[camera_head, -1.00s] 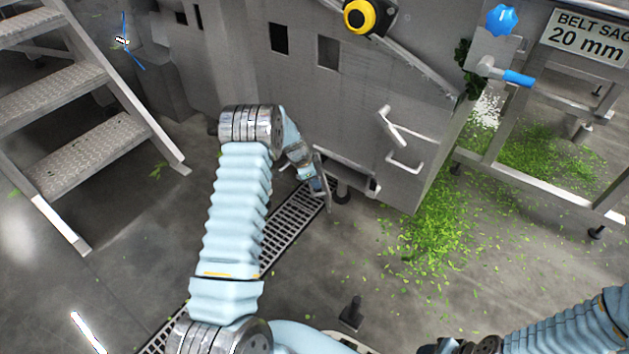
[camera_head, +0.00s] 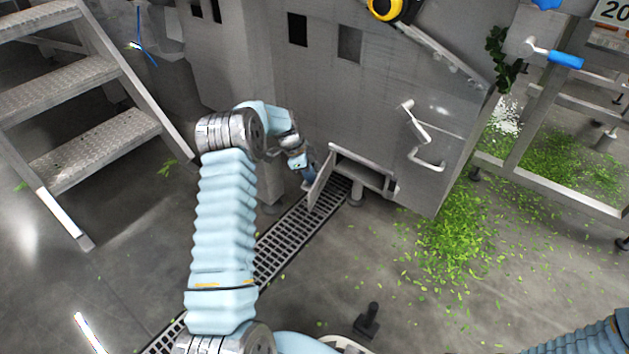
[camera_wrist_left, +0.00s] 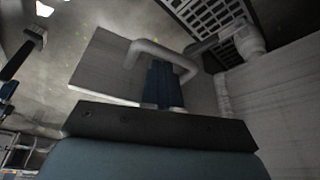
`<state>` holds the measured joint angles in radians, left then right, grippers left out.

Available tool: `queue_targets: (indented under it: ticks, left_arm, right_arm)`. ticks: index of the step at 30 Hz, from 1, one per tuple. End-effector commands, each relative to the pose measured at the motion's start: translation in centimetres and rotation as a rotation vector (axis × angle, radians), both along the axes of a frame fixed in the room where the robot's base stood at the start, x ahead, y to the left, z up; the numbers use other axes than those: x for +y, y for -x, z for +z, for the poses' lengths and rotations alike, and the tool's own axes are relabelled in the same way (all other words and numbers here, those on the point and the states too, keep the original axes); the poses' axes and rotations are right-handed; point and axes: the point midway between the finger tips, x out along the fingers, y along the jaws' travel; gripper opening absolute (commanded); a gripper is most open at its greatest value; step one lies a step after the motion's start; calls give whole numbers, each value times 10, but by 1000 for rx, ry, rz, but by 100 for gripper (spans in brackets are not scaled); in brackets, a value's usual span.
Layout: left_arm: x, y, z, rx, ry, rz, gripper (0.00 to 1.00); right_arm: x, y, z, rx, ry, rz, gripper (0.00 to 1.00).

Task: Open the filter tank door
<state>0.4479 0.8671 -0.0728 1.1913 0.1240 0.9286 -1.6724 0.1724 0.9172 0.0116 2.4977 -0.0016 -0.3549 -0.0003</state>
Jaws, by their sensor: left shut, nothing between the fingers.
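The filter tank door (camera_head: 321,181) is a small grey panel low on the machine. It stands swung out at the left edge of a dark, low opening (camera_head: 362,174). My left gripper (camera_head: 308,174) is at the door's left face, its fingers shut and empty. In the left wrist view, the blue fingers (camera_wrist_left: 163,84) sit within the bent tube handle (camera_wrist_left: 150,47) beside the pale door panel (camera_wrist_left: 103,57). Whether they touch the handle I cannot tell. Only part of my right arm shows at the bottom right; its gripper is out of view.
A floor drain grate (camera_head: 290,236) runs beneath the door. Metal steps (camera_head: 95,140) stand at the left. A larger panel with a bent handle (camera_head: 426,160) is right of the opening. Green leaf scraps (camera_head: 450,240) lie on the floor at the right.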

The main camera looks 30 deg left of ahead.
Motion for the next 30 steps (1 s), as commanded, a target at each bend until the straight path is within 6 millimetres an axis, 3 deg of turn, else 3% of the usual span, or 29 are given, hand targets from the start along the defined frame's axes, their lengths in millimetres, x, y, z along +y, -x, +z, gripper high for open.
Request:
queue_targets:
  ticks: [24,30]
  left_arm:
    - [3,-1,1,-1,0,1,0]
    - [3,-1,23,-3,0,1,0]
  right_arm:
    - [0,0,-5,-2,0,-1,49]
    - [0,0,1,-1,0,0,49]
